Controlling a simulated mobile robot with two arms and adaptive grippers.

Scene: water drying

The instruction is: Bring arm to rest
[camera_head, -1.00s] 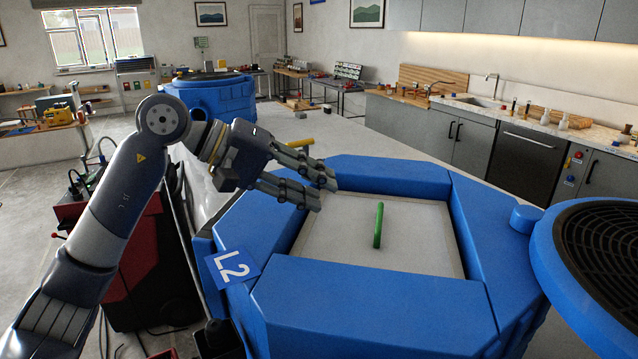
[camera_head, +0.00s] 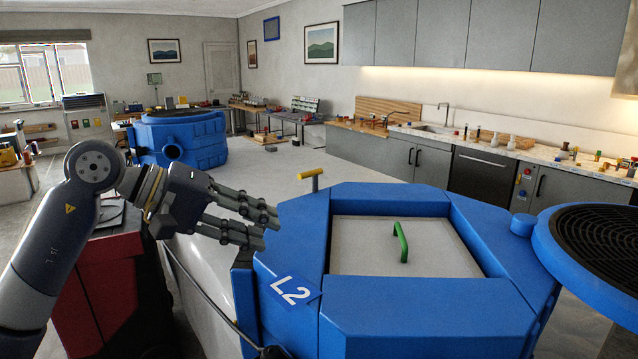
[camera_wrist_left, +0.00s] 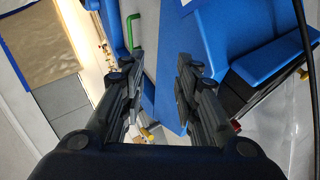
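My left arm comes in from the left in the head view. Its gripper (camera_head: 262,228) is open and empty, left of the blue unit labelled L2 (camera_head: 410,312). In the left wrist view the two dark fingers of this gripper (camera_wrist_left: 160,95) are spread apart with nothing held between them. A green handle (camera_head: 401,242) stands on the pale square lid (camera_head: 365,262) set in the blue unit. The handle also shows in the left wrist view (camera_wrist_left: 131,30), beyond the fingers. My right gripper is not in view.
A yellow T-shaped handle (camera_head: 313,175) stands at the blue unit's back left corner, near the left fingertips. A round black grille in a blue rim (camera_head: 545,245) is at the right. A red cabinet (camera_head: 90,295) stands below my left arm.

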